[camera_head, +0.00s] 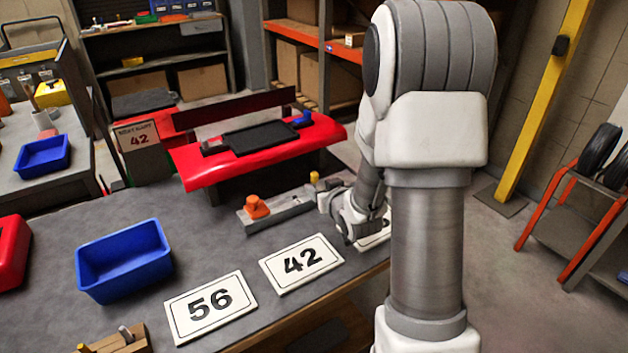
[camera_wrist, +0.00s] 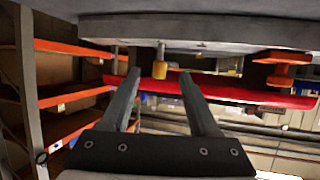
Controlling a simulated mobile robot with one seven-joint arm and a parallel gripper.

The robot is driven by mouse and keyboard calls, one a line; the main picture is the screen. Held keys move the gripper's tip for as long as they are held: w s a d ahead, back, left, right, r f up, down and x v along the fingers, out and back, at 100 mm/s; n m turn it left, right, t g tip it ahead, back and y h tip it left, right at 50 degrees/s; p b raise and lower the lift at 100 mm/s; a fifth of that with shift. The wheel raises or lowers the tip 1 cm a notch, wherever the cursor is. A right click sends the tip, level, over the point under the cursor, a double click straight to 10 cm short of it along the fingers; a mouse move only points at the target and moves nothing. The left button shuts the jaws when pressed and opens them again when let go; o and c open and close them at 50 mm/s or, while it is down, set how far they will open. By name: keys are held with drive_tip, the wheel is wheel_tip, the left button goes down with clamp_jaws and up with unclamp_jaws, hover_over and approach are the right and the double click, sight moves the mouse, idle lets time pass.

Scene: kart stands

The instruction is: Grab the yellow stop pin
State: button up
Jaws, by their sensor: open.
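The yellow stop pin (camera_head: 314,178) stands upright at the right end of a grey metal bar (camera_head: 286,211) on the workbench. In the wrist view, which looks upside down, the yellow pin (camera_wrist: 159,70) shows on a thin grey stem between my two fingertips. My gripper (camera_wrist: 160,76) is open, with one finger on each side of the pin and a visible gap to each. I cannot tell how far the tips reach along it. In the head view my gripper (camera_head: 326,203) is low beside the bar's right end, partly hidden by my wrist.
An orange knob (camera_head: 257,206) stands on the bar's left part. A blue bin (camera_head: 124,260) is at left. A red panel with a black tray (camera_head: 261,139) is behind.

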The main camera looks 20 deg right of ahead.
sight(316, 180)
drive_tip(key=shift+b+x, duration=0.4)
drive_tip(key=shift+x, duration=2.95)
drive_tip(key=shift+r, duration=0.25)
clamp_jaws()
